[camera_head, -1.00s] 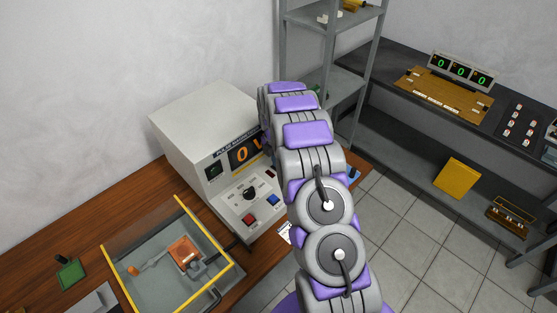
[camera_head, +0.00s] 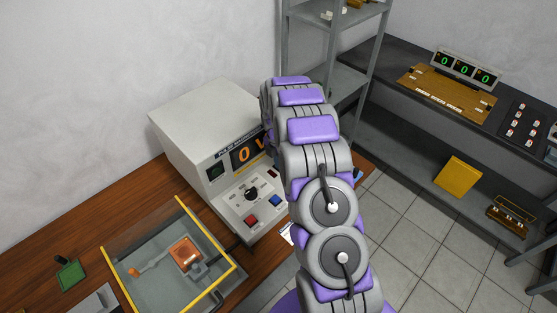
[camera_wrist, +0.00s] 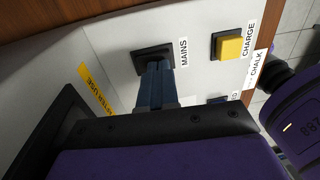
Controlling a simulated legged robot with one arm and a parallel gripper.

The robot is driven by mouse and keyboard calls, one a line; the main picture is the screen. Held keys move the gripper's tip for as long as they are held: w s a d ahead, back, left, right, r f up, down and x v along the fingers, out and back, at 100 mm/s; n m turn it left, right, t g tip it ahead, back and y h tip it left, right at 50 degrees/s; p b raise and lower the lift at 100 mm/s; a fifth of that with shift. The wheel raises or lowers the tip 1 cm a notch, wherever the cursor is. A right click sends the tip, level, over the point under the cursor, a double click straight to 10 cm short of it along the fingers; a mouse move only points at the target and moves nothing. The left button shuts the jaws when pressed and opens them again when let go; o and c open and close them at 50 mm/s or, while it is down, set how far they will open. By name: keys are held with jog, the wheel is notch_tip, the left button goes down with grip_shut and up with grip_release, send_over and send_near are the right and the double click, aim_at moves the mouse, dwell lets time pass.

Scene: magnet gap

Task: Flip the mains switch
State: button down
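The mains switch (camera_wrist: 153,58) is a dark square base on the pale panel, beside a label reading MAINS, in the upper middle of the wrist view. My gripper (camera_wrist: 154,75) points at it, with its narrow blue-grey fingers together and their tips at the switch base. The switch's lever cannot be made out separately, so I cannot tell whether it is between the fingers. In the head view my arm hides the gripper and the switch.
A yellow CHARGE button (camera_wrist: 230,46) is right of the switch. A red button (camera_head: 251,220), a blue button (camera_head: 275,201) and a black knob (camera_head: 251,193) are on the panel. A yellow-edged clear box (camera_head: 235,267) stands in front. A grey shelf (camera_head: 352,82) rises behind my arm.

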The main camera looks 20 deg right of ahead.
notch_tip(320, 180, up, 17)
jog(key=w+p, duration=0.1)
jog(key=p, duration=0.1)
jog(key=shift+w+a+t, duration=0.25)
jog(key=shift+w+t, duration=0.15)
